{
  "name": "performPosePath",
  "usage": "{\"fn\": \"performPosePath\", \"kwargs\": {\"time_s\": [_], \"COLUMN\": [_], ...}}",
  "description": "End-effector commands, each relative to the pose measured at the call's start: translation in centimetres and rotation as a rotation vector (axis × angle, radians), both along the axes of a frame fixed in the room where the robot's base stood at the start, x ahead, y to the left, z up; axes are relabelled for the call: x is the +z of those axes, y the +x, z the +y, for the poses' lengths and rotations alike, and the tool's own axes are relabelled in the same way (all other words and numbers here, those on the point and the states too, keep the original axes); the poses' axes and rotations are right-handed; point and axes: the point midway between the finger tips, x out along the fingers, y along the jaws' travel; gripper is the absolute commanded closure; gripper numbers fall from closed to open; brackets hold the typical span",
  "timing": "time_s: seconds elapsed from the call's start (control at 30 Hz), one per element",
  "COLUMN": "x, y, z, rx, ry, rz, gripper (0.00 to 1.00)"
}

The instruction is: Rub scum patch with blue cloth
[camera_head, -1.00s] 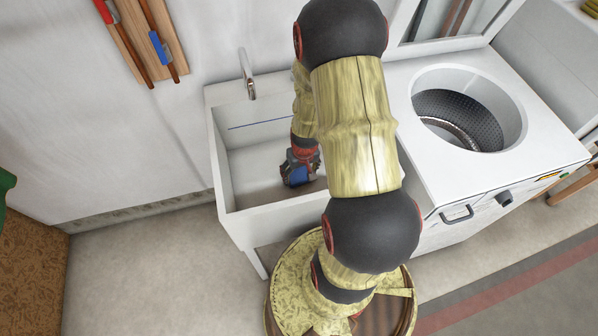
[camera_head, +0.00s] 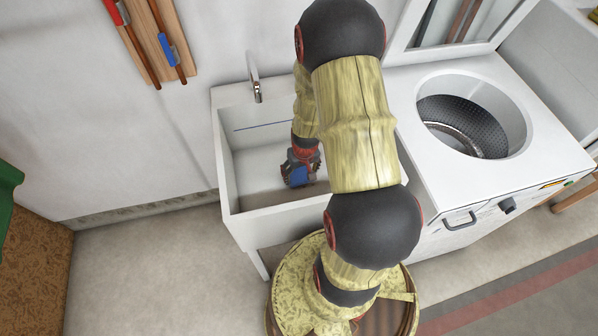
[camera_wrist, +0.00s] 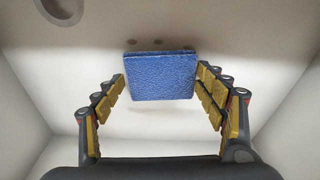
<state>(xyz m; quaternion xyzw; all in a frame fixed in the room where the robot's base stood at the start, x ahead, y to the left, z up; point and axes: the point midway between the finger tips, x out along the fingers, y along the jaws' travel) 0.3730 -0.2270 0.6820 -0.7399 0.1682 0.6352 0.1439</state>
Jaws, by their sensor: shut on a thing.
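The blue cloth (camera_wrist: 162,76) is a flat, square pad between the fingers of my gripper (camera_wrist: 161,88) in the wrist view. My gripper is shut on it. In the head view the cloth (camera_head: 296,176) shows at the end of my gripper (camera_head: 301,168), low inside the white sink (camera_head: 226,170). I cannot tell whether the cloth touches the sink surface. A brownish-grey area (camera_head: 262,198) lies on the sink floor left of the cloth; I cannot tell whether it is the scum patch. My arm hides the sink's right part.
A faucet (camera_head: 255,80) stands at the sink's back rim. A white washing machine (camera_head: 420,178) with an open round drum stands to the right. Brushes hang on a wooden wall board (camera_head: 160,15). The floor to the left is clear.

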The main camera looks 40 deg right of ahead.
Motion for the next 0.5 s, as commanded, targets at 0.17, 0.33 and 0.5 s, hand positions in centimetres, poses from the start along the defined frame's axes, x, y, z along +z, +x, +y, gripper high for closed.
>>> {"fn": "performPosePath", "kwargs": {"time_s": [0.17,0.33,0.5], "x": [-0.4,-0.4,-0.3], "y": [-1.0,-1.6,-2.4], "z": [0.1,0.3,0.3], "rx": [-0.001,-0.001,-0.001], "ry": [0.003,0.005,0.005], "rz": [0.004,0.006,0.006], "gripper": [0.49,0.49,0.49]}}
